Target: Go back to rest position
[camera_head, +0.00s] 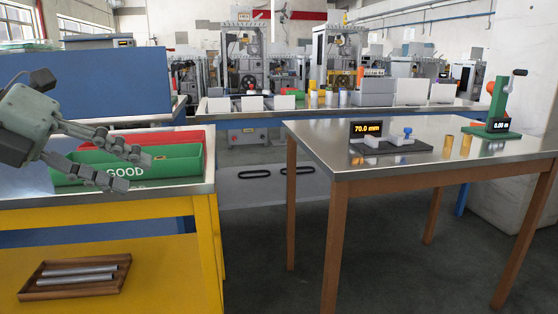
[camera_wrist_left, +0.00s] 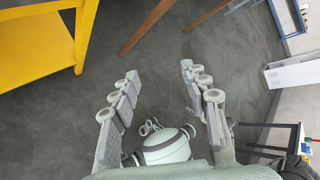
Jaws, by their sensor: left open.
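My left gripper (camera_head: 137,168) comes in from the left in the head view, in front of and partly over the green bin (camera_head: 185,170) marked GOOD. Its fingers are spread and nothing shows between them. In the left wrist view my left gripper (camera_wrist_left: 155,80) is open and empty, with grey floor beyond the fingers. A red bin (camera_head: 195,138) stands behind the green one. A small brass-coloured piece (camera_head: 159,157) shows in the green bin. My right gripper is in neither view.
A yellow bench (camera_head: 208,230) holds the bins; a wooden tray (camera_head: 32,292) with several metal rods lies on its lower shelf. A steel-topped table (camera_head: 385,172) at right carries a 70.0 mm gauge (camera_head: 366,128), two brass cylinders (camera_head: 466,145) and a green press (camera_head: 497,105). Floor lies between them.

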